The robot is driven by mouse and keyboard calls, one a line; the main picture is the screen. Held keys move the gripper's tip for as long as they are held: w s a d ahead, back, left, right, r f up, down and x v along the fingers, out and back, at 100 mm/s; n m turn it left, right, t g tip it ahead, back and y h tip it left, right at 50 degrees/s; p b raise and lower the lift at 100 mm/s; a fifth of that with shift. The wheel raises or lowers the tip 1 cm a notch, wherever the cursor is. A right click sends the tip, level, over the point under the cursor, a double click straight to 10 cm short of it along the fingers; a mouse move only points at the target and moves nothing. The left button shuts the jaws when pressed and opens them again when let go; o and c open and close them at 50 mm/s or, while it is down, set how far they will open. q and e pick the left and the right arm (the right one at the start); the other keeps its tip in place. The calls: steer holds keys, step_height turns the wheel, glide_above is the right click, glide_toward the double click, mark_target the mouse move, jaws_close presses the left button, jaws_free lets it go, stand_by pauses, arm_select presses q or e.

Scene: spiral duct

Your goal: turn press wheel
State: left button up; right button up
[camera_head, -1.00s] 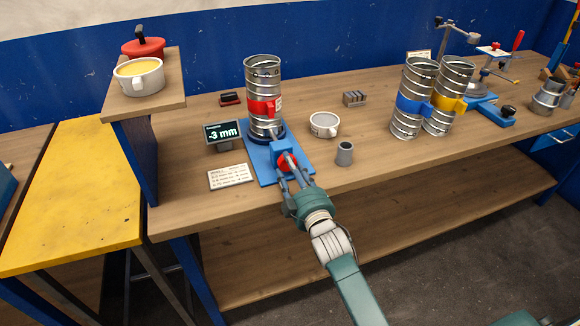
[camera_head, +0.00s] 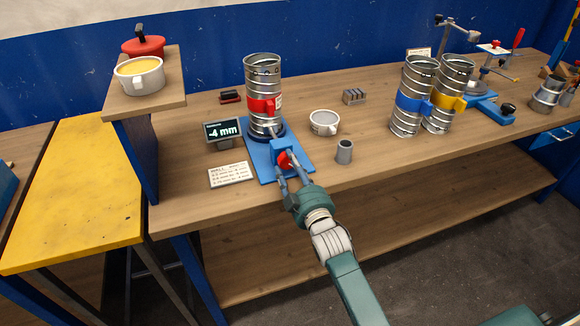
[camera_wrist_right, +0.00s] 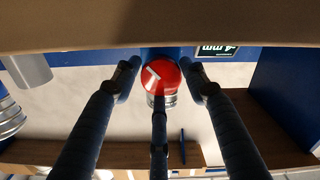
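The red press wheel (camera_head: 285,160) is on the front of the blue press (camera_head: 262,158) on the bench. It also shows in the right wrist view (camera_wrist_right: 160,76), with a white mark on its face. My right gripper (camera_head: 291,178) is in front of the wheel. In the wrist view two fingers stand apart on either side of it, with gaps, and a third finger overlaps its lower edge; contact there is unclear. A spiral duct (camera_head: 263,92) with a red band stands upright on the press. The display (camera_head: 222,131) reads -4 mm. My left gripper is not in view.
A printed card (camera_head: 230,174) lies left of the press. A grey cup (camera_head: 344,152) and a white mug (camera_head: 324,122) stand to its right. Ducts with blue (camera_head: 412,104) and yellow (camera_head: 449,102) bands stand farther right. The bench front between them is clear.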

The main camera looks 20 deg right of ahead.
steer(key=shift+o, duration=1.4)
steer(key=shift+d+f, duration=0.15)
steer(key=shift+f, duration=0.05)
steer(key=s, duration=1.2)
steer(key=shift+d, duration=0.2)
steer(key=s+a+f+m+g, duration=0.1)
steer(key=s+f+g, duration=0.3)
steer(key=f, duration=0.8)
steer(key=s+f+g, duration=0.2)
steer(key=s+f, duration=0.3)
steer(key=f, duration=0.7)
steer(key=s+a+f+m+g, duration=0.15)
steer(key=s+f, duration=0.35)
steer(key=f, duration=0.7)
steer(key=s+d+f+g, duration=0.1)
steer(key=s+f+g, duration=0.2)
steer(key=s+f, duration=0.3)
steer(key=s+d+f+g, duration=0.2)
steer(key=s+f, duration=0.5)
steer(key=s, duration=0.9)
steer(key=s+d+f+g, duration=0.2)
steer(key=s+f+g, duration=0.2)
steer(key=s, duration=0.7)
step_height(320, 180, down, 3)
steer(key=shift+r+m+h, duration=0.15)
steer(key=shift+m+h, duration=0.15)
steer(key=shift+m, duration=0.15)
steer(key=shift+d+g, duration=0.1)
steer(key=shift+g, duration=0.15)
